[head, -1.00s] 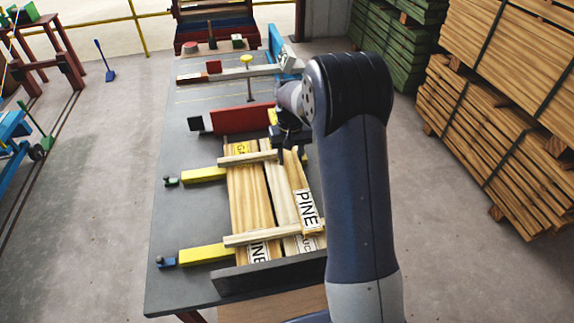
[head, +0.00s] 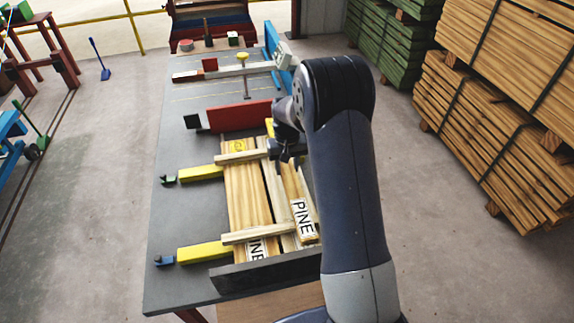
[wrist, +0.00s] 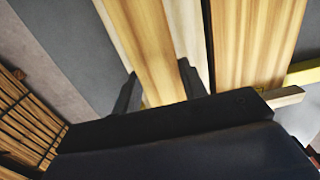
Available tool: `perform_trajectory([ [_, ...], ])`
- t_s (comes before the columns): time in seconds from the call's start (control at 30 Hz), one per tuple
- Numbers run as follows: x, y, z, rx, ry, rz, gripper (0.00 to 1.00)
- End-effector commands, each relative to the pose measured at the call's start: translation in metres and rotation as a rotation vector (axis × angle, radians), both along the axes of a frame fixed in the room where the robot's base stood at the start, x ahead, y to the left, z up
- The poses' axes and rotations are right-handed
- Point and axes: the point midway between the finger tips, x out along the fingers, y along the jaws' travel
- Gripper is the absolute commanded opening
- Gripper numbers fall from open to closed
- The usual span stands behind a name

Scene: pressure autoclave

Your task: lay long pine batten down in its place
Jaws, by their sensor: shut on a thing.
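The long pine batten (head: 302,215) is a narrow yellow-brown board with a black-on-white PINE label near its front end. My gripper (head: 288,152) is shut on it towards its far end, partly hidden by my arm. In the wrist view the batten (wrist: 148,45) runs between the two fingers (wrist: 158,92). It lies over a paler board (wrist: 188,30), slightly askew to it. I cannot tell whether it touches that board. Another wide pine-labelled board (head: 245,195) lies to the left. Two pale cross sticks (head: 262,233) cross the boards near front and back.
A dark bar (head: 265,270) edges the front of the boards. Yellow blocks (head: 200,250) stand at the left, and a red fence (head: 240,116) stands behind. A blue-and-white device (head: 282,60) is farther back. The grey tabletop (head: 180,215) is clear on the left.

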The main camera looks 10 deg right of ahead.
Motion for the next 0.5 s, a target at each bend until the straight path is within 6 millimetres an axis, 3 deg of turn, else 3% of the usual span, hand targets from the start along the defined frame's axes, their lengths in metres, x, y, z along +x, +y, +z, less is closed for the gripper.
perform_trajectory([
  [0.17,0.0002,0.0000,-0.0020,0.000,-0.001,0.000,0.08],
  [0.2,-0.0001,0.0000,-0.0025,0.000,0.000,0.000,0.44],
  [0.43,-0.0001,0.0000,-0.0023,0.000,0.000,0.000,0.62],
  [0.5,-0.0001,0.0000,-0.0023,0.000,0.000,0.000,0.62],
])
